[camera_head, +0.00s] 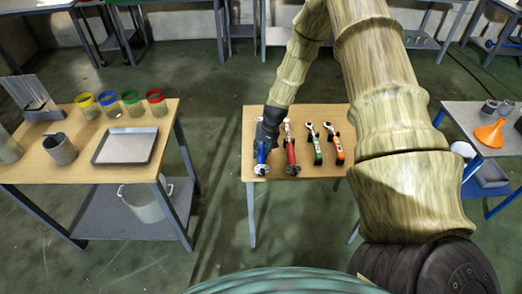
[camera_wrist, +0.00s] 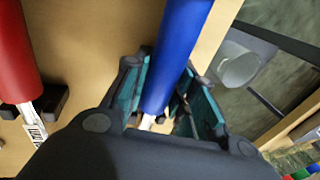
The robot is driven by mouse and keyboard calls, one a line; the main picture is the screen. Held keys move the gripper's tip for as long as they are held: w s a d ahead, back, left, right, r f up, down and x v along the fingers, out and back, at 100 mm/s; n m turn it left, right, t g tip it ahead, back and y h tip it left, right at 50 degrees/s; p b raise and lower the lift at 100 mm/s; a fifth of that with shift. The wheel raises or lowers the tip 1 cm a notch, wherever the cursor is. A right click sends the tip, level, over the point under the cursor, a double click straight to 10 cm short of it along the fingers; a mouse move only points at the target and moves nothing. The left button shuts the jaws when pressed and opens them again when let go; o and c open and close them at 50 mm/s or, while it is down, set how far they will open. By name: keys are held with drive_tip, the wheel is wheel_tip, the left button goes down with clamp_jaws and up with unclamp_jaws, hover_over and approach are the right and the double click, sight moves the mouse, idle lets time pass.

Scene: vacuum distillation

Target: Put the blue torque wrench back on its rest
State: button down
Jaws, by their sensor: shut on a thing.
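The blue torque wrench (camera_head: 261,156) is at the left end of a row of wrenches on the small wooden table (camera_head: 318,112). My gripper (camera_head: 268,137) comes down over it from behind. In the wrist view the blue handle (camera_wrist: 180,45) runs between the teal-padded fingers of my gripper (camera_wrist: 170,92), which are shut around it. The blue wrench's rest is mostly hidden by the gripper and handle, so I cannot tell whether the wrench touches it.
A left table (camera_head: 110,172) holds a tray (camera_head: 125,146) and coloured-rim jars. A right table holds an orange funnel (camera_head: 491,133).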

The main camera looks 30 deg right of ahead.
drive_tip(key=shift+f, duration=0.15)
drive_tip(key=c, duration=1.1)
unclamp_jaws()
drive_tip(key=shift+s, duration=0.1)
drive_tip(key=v, duration=1.2)
drive_tip(key=shift+f, duration=0.1)
